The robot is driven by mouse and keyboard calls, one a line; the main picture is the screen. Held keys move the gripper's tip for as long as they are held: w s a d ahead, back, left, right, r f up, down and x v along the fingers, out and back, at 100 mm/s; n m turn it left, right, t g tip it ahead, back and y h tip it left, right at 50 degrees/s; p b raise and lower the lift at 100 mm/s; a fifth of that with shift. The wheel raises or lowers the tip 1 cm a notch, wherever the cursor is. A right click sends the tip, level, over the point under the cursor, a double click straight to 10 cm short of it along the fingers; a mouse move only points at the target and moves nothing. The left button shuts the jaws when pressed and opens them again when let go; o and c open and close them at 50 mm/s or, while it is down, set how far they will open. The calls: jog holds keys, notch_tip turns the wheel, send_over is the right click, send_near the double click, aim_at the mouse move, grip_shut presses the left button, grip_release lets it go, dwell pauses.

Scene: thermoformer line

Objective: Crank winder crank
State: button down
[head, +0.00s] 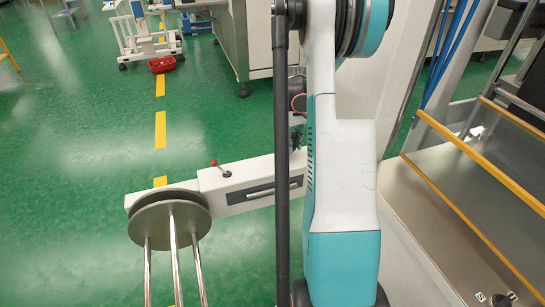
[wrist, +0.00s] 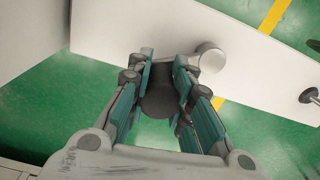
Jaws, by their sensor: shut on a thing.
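The winder (head: 245,185) is a white arm beside my arm in the head view, with a round metal disc (head: 168,217) at its left end. In the wrist view, my gripper (wrist: 163,62) is shut on the dark cylindrical crank handle (wrist: 158,98), with one teal finger on each side. A round silver hub (wrist: 209,57) sits just right of the fingertips, against the white winder panel (wrist: 120,25). The link between handle and hub is hidden by the fingers. In the head view, my arm hides most of the gripper and the crank.
A red-topped lever (head: 222,170) stands on the winder. Metal rods (head: 173,255) extend from the disc. At right is a machine with yellow rails (head: 470,155) and a metal top (head: 435,200). Green floor (head: 70,170) with a yellow dashed line is open at left.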

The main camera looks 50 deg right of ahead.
jog(key=shift+s+a, duration=0.3)
jog(key=shift+s, duration=0.25)
jog(key=shift+s+a+f, duration=0.1)
jog(key=shift+s, duration=0.05)
jog(key=shift+s+a, duration=0.35)
jog(key=shift+s, duration=0.4)
jog(key=shift+a, duration=0.1)
jog(key=shift+s+a, duration=0.65)
jog(key=shift+s, duration=0.05)
